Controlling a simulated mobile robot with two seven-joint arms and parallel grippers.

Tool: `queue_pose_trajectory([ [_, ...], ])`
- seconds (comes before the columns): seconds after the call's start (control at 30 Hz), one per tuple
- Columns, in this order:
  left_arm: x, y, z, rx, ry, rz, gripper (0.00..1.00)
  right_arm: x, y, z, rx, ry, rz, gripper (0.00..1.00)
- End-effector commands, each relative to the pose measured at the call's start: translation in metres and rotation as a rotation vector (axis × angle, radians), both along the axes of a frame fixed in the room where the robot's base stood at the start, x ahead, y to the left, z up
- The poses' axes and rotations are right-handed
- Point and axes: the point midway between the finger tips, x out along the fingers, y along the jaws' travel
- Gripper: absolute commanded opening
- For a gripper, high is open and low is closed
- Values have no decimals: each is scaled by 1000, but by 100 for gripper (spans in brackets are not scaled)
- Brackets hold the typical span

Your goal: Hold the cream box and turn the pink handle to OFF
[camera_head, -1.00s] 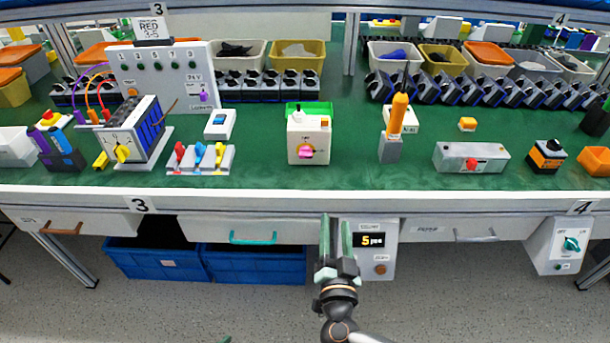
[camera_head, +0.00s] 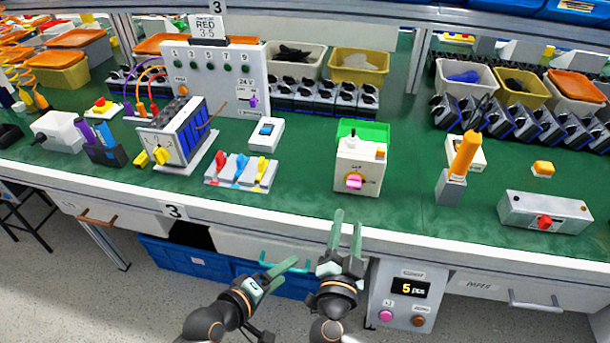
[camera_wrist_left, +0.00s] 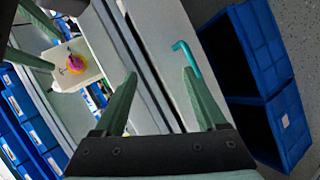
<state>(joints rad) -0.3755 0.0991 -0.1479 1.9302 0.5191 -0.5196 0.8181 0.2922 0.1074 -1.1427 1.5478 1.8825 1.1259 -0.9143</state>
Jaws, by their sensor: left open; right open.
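The cream box (camera_head: 361,164) stands upright on the green bench top near its front edge, in the middle of the head view. Its pink handle (camera_head: 354,182) is on the front face and looks roughly horizontal; the dial marks are too small to read. Both also show at the upper left of the left wrist view, the box (camera_wrist_left: 88,52) with the handle (camera_wrist_left: 75,66). My right gripper (camera_head: 347,221) is open and empty, just in front of and below the box. My left gripper (camera_head: 291,268) is open and empty, lower and to the left, before the drawer front.
Left of the box stand a switch panel with red, blue and yellow levers (camera_head: 240,173) and a blue-sided meter (camera_head: 182,133). To the right are an orange-handled tool (camera_head: 465,153) and a grey box with a red button (camera_head: 545,217). A teal drawer handle (camera_head: 285,265) sits behind my left gripper.

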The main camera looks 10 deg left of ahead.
Motion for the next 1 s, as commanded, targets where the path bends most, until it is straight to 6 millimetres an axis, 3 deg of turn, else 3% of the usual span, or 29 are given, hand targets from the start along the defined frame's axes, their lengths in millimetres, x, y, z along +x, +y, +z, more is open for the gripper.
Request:
queue_pose_trajectory([
  [0.2, 52, -6, 57, -572, 99, 188, 73, 0, 0, 0, 0, 0, 0, 50],
  [0.5, 104, -13, 137, -1294, 322, 296, 73, 0, 0, 0, 0, 0, 0, 50],
  [0.7, 122, -18, 169, -1568, 471, 309, 73, 0, 0, 0, 0, 0, 0, 50],
  [1.0, 135, -26, 181, -1679, 547, 313, 73, 0, 0, 0, 0, 0, 0, 50],
])
